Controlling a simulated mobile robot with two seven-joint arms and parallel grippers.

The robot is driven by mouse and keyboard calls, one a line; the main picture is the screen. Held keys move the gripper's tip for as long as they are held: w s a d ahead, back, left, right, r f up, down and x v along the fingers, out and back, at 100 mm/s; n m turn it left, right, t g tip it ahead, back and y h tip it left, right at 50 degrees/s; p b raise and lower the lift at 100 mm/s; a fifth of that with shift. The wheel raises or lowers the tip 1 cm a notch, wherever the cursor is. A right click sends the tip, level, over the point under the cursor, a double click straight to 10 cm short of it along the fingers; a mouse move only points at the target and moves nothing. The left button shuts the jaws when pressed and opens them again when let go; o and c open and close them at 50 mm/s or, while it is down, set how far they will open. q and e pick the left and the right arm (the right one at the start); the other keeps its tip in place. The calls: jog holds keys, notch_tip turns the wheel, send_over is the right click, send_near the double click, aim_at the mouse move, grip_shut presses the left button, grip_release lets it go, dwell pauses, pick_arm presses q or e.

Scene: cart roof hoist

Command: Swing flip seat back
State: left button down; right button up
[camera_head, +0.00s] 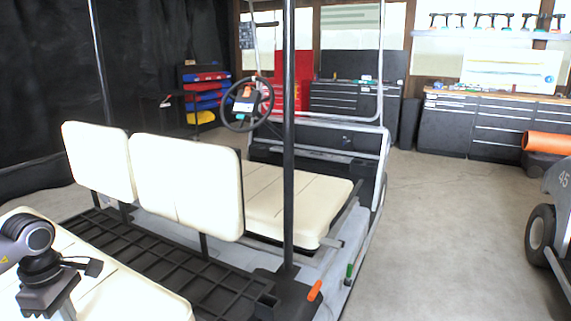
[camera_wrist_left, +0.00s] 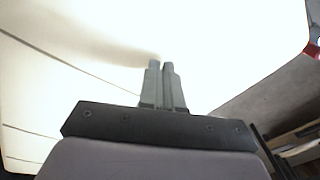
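The flip seat's cream cushion (camera_head: 125,290) lies at the lower left of the head view, behind the black slatted rear deck. A large cream surface (camera_wrist_left: 235,50), apparently this cushion, fills most of the left wrist view. My left gripper (camera_wrist_left: 161,65) points at it with its two fingers together and nothing visible between them. I cannot tell whether the fingertips touch it. In the head view my left wrist is over the cushion at the left edge, and its fingertips do not show. My right gripper is in neither view.
Two cream backrests (camera_head: 188,185) stand behind the front seat (camera_head: 290,205). A black roof post (camera_head: 289,130) rises at the cart's near side. The slatted deck (camera_head: 165,262) lies between backrests and cushion. Open floor (camera_head: 450,240) is at right, with another vehicle's wheel (camera_head: 541,235) at the edge.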

pick_arm(q)
jog(key=shift+s+a+f+b, duration=0.1)
jog(key=shift+f+b, duration=0.45)
jog(key=shift+f, duration=0.5)
jog(key=shift+s+a+f+b, duration=0.1)
jog(key=shift+f+b, duration=0.45)
jog(key=shift+f, duration=0.45)
jog(key=shift+r+p, duration=0.6)
jog(key=shift+r, duration=0.15)
notch_tip(320, 180, up, 6)
jog(key=p, duration=0.4)
jog(key=shift+w+d+r+p, duration=0.1)
jog(key=shift+w+r+p, duration=0.05)
jog(key=shift+p, duration=0.2)
jog(key=shift+r+p, duration=0.35)
jog(key=shift+r, duration=0.15)
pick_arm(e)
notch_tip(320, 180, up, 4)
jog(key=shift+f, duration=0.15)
pick_arm(q)
jog(key=shift+f, duration=0.1)
